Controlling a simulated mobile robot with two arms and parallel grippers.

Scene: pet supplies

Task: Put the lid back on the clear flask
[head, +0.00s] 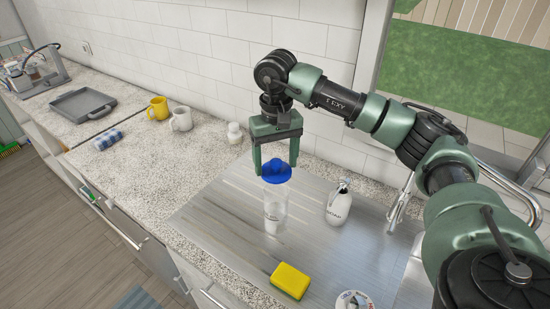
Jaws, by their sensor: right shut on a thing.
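The clear flask (275,208) stands upright on the metal surface (225,225) in the middle of the head view. The blue lid (276,173) is at the flask's mouth. I cannot tell whether it rests on the rim or is held just above it. My right gripper (276,168) points down over the flask and is shut on the lid, one finger on each side. The flask's rim is hidden by the lid. My left gripper is not in view.
A white soap bottle (339,205) stands right of the flask. A yellow sponge (290,281) lies in front, beside a round white item (354,301). A yellow mug (158,108), a white mug (181,119) and a grey tray (82,104) stand farther left on the counter.

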